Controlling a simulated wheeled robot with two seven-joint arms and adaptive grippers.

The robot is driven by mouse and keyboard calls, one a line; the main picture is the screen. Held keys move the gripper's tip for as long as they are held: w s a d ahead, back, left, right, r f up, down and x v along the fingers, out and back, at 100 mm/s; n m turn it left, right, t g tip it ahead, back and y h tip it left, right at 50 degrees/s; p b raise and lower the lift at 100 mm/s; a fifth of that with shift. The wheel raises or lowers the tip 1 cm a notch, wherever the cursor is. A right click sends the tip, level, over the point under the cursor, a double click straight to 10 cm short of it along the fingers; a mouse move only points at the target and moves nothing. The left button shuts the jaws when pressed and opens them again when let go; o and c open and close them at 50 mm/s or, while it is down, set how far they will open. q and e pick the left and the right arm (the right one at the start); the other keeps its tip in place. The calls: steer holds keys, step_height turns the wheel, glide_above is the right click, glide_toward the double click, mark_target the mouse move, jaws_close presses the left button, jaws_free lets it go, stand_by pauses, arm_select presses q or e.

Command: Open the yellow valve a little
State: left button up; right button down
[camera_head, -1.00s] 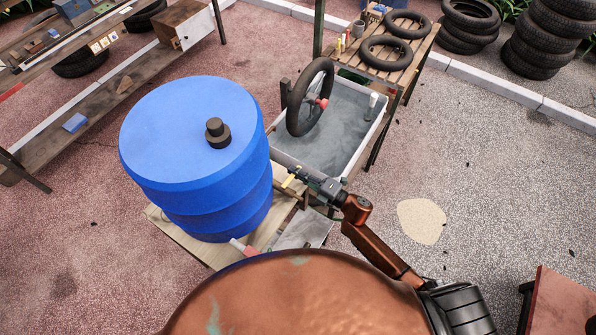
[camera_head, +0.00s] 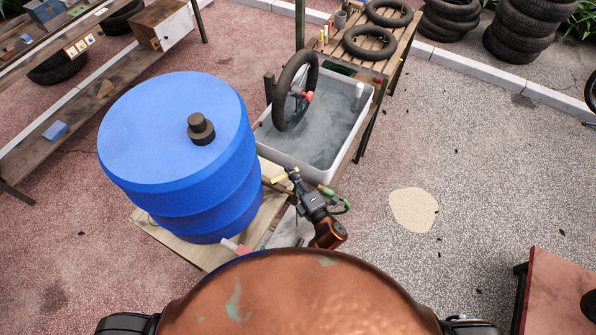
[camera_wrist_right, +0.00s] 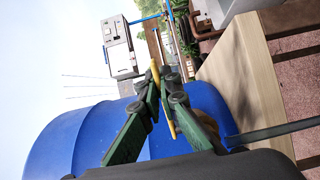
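The yellow valve handle (camera_head: 284,175) is a thin bar just right of the blue barrel, low by the wooden stand. My right gripper (camera_head: 292,172) reaches it from the front right. In the right wrist view the handle (camera_wrist_right: 168,118) runs between the two dark green fingers (camera_wrist_right: 161,88), which are closed in on it near their tips. The fingers hide part of the handle, and the valve body is not clear. My left gripper is outside the views.
The blue barrel (camera_head: 175,140) stands close left of the gripper on a wooden stand (camera_head: 180,246). A grey water tub (camera_head: 325,125) with a wheel (camera_head: 295,90) is behind.

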stand_by(0.3)
steer(key=c, duration=2.2)
jaws_free()
steer(key=shift+o, duration=0.2)
steer(key=v, duration=1.2)
steer(key=shift+f, duration=0.1)
